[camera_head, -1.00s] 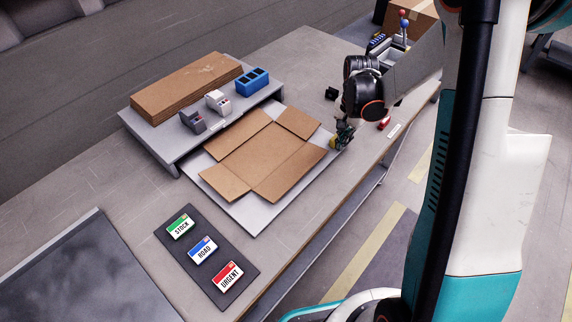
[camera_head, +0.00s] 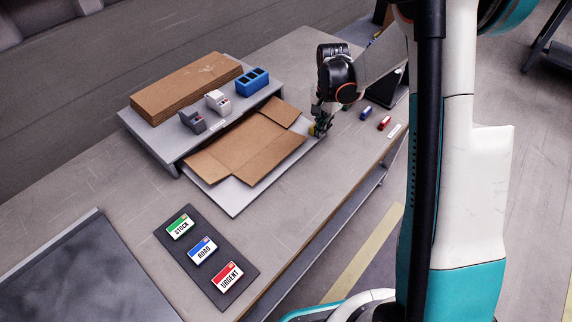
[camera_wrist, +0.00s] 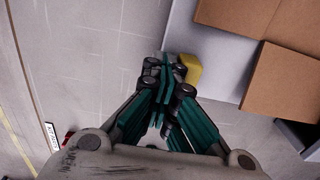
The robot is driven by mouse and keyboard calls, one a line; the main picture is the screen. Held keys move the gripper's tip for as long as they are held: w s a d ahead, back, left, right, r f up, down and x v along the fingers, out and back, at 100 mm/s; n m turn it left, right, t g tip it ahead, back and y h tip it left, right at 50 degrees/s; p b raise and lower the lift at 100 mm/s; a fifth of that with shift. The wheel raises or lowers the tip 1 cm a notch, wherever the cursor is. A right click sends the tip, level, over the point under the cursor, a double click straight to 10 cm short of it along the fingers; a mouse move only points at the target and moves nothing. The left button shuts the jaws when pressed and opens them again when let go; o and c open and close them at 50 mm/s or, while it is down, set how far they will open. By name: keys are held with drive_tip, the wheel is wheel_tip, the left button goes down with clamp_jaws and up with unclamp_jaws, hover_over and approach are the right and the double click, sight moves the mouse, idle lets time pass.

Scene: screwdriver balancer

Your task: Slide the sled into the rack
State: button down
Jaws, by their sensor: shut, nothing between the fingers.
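The sled (camera_head: 235,203) is a pale grey flat tray with an unfolded cardboard blank (camera_head: 238,155) on it. Its far-left part is beneath the raised grey rack (camera_head: 162,142), which hides that side of the sled and part of the blank. A yellow block (camera_head: 312,130) is at the sled's right edge; it also shows in the wrist view (camera_wrist: 189,68). My gripper (camera_head: 321,128) is shut and empty, its fingertips against or very near the yellow block's outer side. In the wrist view, my closed fingers (camera_wrist: 170,76) are just left of the block.
A brown cardboard stack (camera_head: 185,85), a blue bin (camera_head: 252,82) and two small devices (camera_head: 218,101) stand on the rack. A dark mat (camera_head: 187,275) with label cards lies at the front. Blue and red items (camera_head: 384,123) lie near the table's right edge.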

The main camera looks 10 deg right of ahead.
sight(299, 114)
drive_tip(key=shift+w+a, duration=1.05)
drive_tip(key=shift+w, duration=0.3)
drive_tip(key=shift+w+a, duration=1)
drive_tip(key=shift+w, duration=0.3)
drive_tip(key=shift+w+a, duration=1.05)
drive_tip(key=shift+w, duration=0.3)
drive_tip(key=shift+s+d, duration=0.15)
drive_tip(key=shift+s+d, duration=0.25)
drive_tip(key=shift+s, duration=0.15)
wheel_tip(299, 114, up, 7)
drive_tip(key=p, duration=0.4)
